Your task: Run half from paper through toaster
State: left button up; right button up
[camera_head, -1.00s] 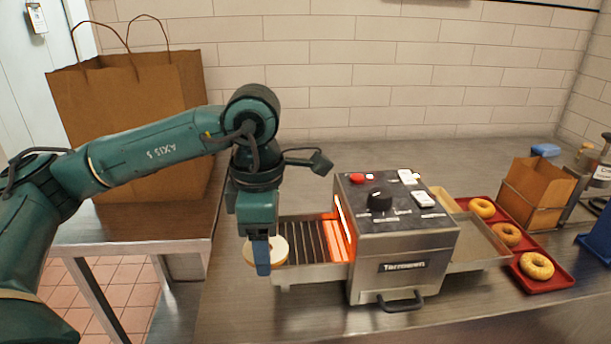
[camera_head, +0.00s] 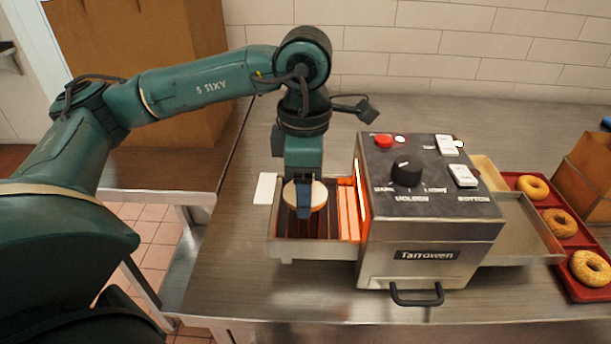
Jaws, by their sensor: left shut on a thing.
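The toaster (camera_head: 425,225) stands on the steel counter with a glowing orange opening on its left side. Its left feed tray (camera_head: 325,247) has dark slats. My left gripper (camera_head: 304,205) is shut on a pale bagel half (camera_head: 319,196) and holds it over the feed tray, to the left of the glowing opening. The gripper hides the middle of the half. A white piece of paper (camera_head: 265,188) lies at the tray's back left corner. My right gripper is not in view.
A metal tray (camera_head: 522,232) sticks out on the toaster's right. Beyond it, a red tray (camera_head: 590,293) holds several bagels (camera_head: 559,223). The counter front left is clear.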

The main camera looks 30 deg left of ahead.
pick_arm(q)
jog(key=shift+f+b, duration=0.3)
jog(key=shift+f, duration=0.55)
jog(key=o, duration=1)
jog(key=shift+o, duration=0.6)
jog(key=shift+o, duration=1)
